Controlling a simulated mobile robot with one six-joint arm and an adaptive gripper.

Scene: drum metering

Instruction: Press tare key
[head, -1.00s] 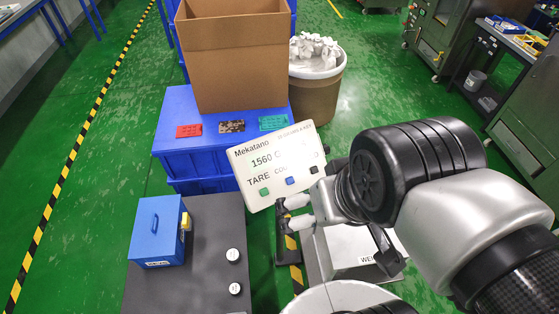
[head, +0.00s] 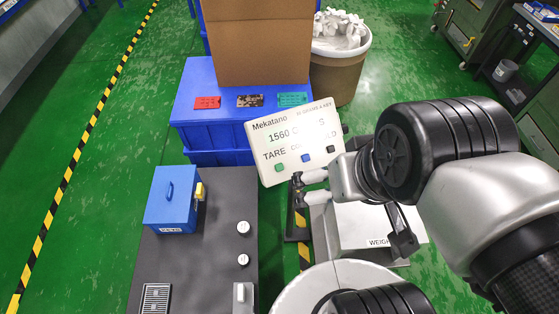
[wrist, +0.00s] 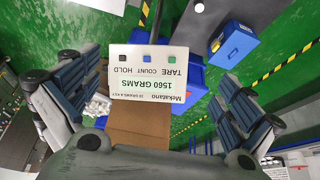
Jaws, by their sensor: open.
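The white scale display panel (head: 290,125) reads 1560 GRAMS and stands tilted in the head view; it shows upside down in the wrist view (wrist: 150,88). The green tare key (head: 279,167) is under the word TARE, and it also shows in the wrist view (wrist: 165,59). A blue key (head: 306,158) and a black key (head: 331,149) sit beside it. My gripper (head: 308,188) is open and empty, with its fingers near the panel's lower edge, right of and below the tare key in the head view. Whether it touches the panel cannot be told.
A grey scale base (head: 360,225) is below my gripper. Blue crates (head: 210,130) carrying a cardboard box (head: 262,45) stand behind the panel. A dark bench (head: 215,265) with a blue lockbox (head: 171,200) is at left. A drum of white pieces (head: 335,75) stands behind.

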